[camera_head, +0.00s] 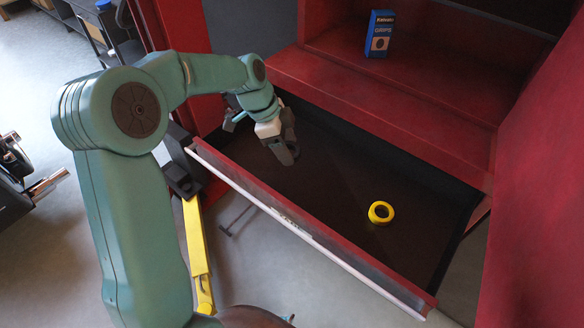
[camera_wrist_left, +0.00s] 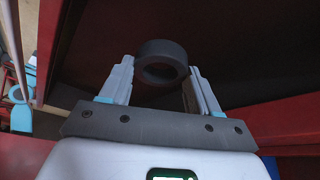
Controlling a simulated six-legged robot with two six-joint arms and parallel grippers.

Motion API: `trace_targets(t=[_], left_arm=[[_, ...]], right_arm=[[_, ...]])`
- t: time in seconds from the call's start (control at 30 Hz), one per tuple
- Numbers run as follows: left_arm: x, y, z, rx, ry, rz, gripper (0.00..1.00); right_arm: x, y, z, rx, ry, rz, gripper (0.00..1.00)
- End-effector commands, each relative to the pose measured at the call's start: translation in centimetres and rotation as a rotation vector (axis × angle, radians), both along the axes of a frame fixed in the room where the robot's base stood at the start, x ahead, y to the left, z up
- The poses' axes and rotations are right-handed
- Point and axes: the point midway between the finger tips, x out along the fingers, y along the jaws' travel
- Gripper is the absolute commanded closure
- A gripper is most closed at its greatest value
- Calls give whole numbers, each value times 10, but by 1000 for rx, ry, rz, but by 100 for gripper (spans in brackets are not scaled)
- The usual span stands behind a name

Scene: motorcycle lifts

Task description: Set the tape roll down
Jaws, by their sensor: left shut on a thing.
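A dark grey tape roll (camera_wrist_left: 165,47) shows in the left wrist view between the two pale fingers of my left gripper (camera_wrist_left: 160,68). The gripper is shut on it, with the roll's hole visible. In the head view my left gripper (camera_head: 284,150) is over the left part of an open red drawer with a dark lining (camera_head: 330,185). The gap between the roll and the drawer floor is hard to judge. A separate yellow tape roll (camera_head: 372,213) lies flat on the lining, to the right of and nearer than the gripper. My right gripper is not in view.
A blue box (camera_head: 379,33) stands on the red cabinet shelf (camera_head: 420,65) behind the drawer. The drawer's raised front edge (camera_head: 300,232) runs diagonally below my gripper. A red panel (camera_head: 535,190) rises at the right. The lining is bare between gripper and yellow roll.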

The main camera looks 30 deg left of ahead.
Motion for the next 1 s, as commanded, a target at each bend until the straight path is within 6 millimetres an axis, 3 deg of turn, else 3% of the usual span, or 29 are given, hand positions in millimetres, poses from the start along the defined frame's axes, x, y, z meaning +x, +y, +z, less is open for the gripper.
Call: trace_targets(t=[0.1, 0.53, 0.97, 1.0], left_arm=[[-1, 0, -28, -2, 3, 2, 68], [-1, 0, -85, 0, 2, 1, 68], [0, 0, -95, 1, -1, 2, 68], [0, 0, -94, 1, -1, 2, 35]], right_arm=[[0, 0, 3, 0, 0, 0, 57], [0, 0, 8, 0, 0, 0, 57], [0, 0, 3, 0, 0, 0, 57], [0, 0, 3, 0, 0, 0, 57]])
